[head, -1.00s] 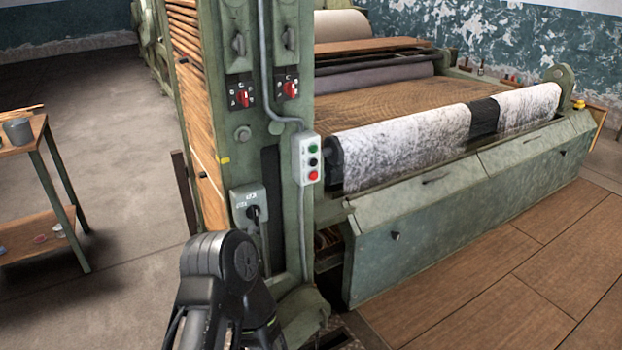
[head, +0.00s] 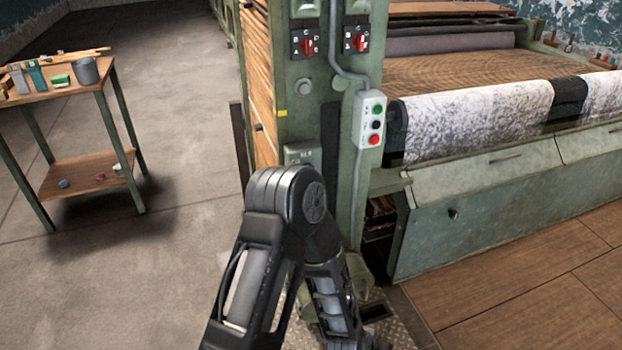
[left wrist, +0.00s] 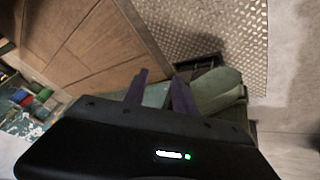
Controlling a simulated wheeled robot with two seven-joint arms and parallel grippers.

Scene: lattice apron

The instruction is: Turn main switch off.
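A grey switch box (head: 304,152) is on the green machine column, below the panel. Two rotary switches with red knobs, the left one (head: 306,43) and the right one (head: 358,41), sit higher on the column. No readable label shows which is the main switch. My left gripper (left wrist: 160,88) shows in the left wrist view with two dark fingers apart and nothing seen between them. A green machine part lies beyond them. Neither gripper's fingers show in the head view.
The machine's long green cover (head: 490,205) stretches right. A wooden worktable (head: 60,90) stands left, with open concrete floor between. A textured metal plate (left wrist: 215,35) lies at the column's foot.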

